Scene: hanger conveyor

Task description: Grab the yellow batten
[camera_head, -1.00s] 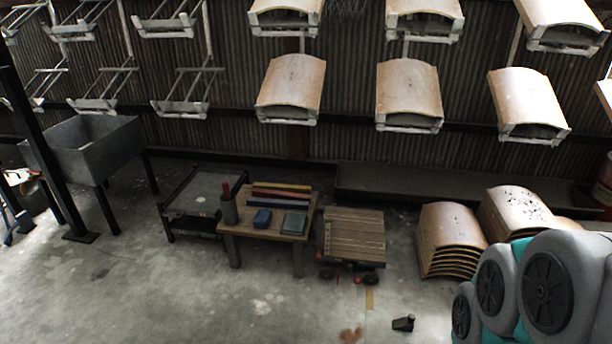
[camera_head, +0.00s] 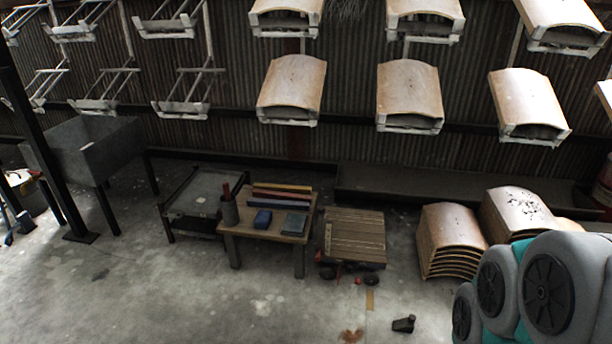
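The yellow batten (camera_head: 283,187) appears as a pale yellowish strip at the back of a row on a small wooden table (camera_head: 233,235) left of centre. A red batten (camera_head: 281,195) lies in front of it, then a dark blue batten (camera_head: 279,204). The battens lie roughly parallel. My gripper is not in view; only grey and teal rounded parts of my arm show at the lower right, well away from the table.
The table also holds a dark cup (camera_head: 229,211) with red sticks, a blue box (camera_head: 262,219) and a grey-blue box (camera_head: 295,224). A slatted wooden cart (camera_head: 355,240) stands to its right, a low shelf (camera_head: 212,188) to its left. The front floor is mostly clear.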

